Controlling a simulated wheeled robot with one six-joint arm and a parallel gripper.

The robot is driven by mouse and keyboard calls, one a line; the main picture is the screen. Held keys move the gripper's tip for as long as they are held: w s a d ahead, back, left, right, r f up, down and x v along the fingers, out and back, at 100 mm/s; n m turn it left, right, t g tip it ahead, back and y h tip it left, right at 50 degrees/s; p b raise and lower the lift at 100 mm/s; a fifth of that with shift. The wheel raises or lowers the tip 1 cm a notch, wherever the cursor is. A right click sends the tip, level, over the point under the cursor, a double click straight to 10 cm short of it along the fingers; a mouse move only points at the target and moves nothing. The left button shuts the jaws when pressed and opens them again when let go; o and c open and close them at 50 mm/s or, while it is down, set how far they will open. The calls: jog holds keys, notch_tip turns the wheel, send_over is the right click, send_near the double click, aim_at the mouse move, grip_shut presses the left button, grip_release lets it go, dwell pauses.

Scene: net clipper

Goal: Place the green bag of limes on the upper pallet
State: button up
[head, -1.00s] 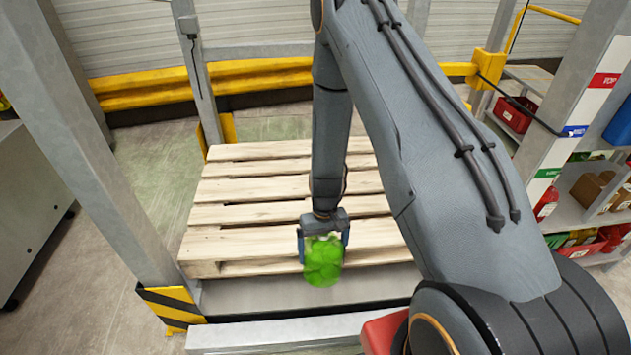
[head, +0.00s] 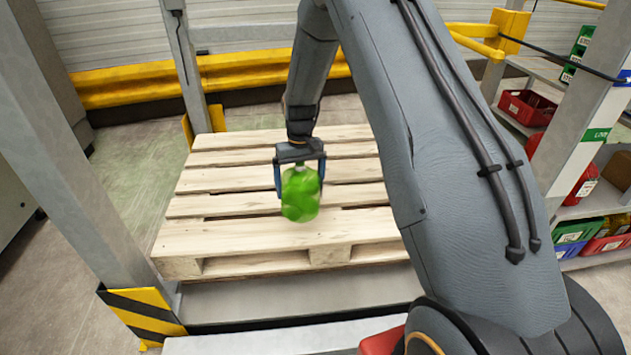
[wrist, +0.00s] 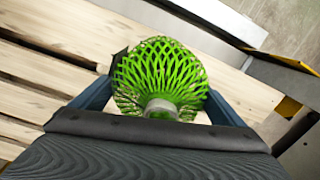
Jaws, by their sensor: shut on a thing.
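The green bag of limes (head: 301,195) hangs from my gripper (head: 300,172) in the head view. The two blue fingers are shut on it from both sides. In the wrist view the green net bag (wrist: 160,72) fills the space between the fingers, with its pale tied neck towards the palm. The wooden pallet (head: 215,232) lies below and behind the bag. In the head view the bag overlaps the pallet's slats. I cannot tell how high it is above them or whether it touches.
A grey post with a yellow-black striped foot (head: 145,312) stands at the pallet's front left. Shelves with red bins (head: 527,107) are at the right. A yellow barrier (head: 125,88) runs behind. The pallet's slats look bare.

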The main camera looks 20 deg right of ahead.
jog(key=w+b, duration=0.5)
jog(key=shift+w+d+r+b, duration=0.15)
jog(key=shift+w+r+b, duration=0.05)
jog(key=shift+w+b, duration=0.15)
notch_tip(320, 180, down, 9)
jog(key=w+b, duration=0.1)
jog(key=b, duration=0.1)
jog(key=shift+d+f+b, duration=0.1)
jog(key=shift+f+b, duration=0.1)
jog(key=shift+b, duration=0.1)
jog(key=o, duration=1.2)
jog(key=shift+c, duration=0.2)
